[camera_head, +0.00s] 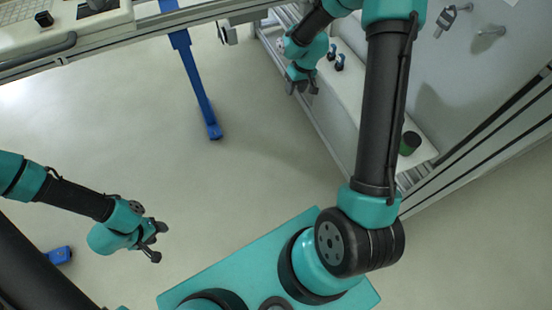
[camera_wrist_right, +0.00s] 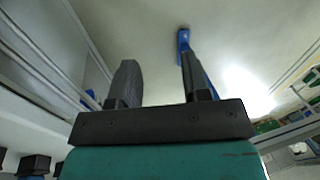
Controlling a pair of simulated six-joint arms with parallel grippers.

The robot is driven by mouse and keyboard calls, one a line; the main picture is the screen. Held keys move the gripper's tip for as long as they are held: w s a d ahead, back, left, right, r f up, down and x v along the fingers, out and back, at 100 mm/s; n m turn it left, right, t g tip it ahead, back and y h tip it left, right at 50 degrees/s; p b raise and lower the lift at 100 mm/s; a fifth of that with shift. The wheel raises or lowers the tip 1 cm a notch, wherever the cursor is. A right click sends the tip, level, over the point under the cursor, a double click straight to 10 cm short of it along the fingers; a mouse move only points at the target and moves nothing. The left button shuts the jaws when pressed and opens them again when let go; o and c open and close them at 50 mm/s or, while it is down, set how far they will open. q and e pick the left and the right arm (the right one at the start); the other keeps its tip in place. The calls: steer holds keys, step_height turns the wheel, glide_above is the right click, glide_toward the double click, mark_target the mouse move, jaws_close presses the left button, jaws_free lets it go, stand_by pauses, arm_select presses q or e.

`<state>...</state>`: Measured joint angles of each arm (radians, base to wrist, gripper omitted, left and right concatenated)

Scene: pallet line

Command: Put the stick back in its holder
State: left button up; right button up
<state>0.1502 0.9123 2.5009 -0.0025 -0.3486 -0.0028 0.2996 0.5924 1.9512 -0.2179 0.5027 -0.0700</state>
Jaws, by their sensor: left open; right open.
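I cannot make out with certainty a stick or its holder in either view. Two small dark-and-blue items (camera_head: 335,57) stand on the white shelf (camera_head: 365,105) at the right. A short dark cylinder with a green side (camera_head: 409,144) stands at the shelf's near end. My right gripper (camera_head: 302,88) is beside the shelf's left edge, left of the small items. In the right wrist view its two fingers (camera_wrist_right: 158,62) are apart with nothing between them. My left gripper (camera_head: 160,243) is open and empty over the floor at the lower left.
A grey tool (camera_head: 445,20) hangs on the wall panel, beside a wall hook (camera_head: 489,32). A white worktable (camera_head: 90,25) is at the upper left. A blue support leg (camera_head: 202,90) stands on the floor. The floor in the middle (camera_head: 220,170) is clear.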

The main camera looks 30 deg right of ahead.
steer(key=s+a+f+m+y, duration=0.1)
steer(key=s+a+f, duration=1.4)
steer(key=s+a, duration=0.3)
steer(key=shift+s+a, duration=0.2)
steer(key=shift+a, duration=0.45)
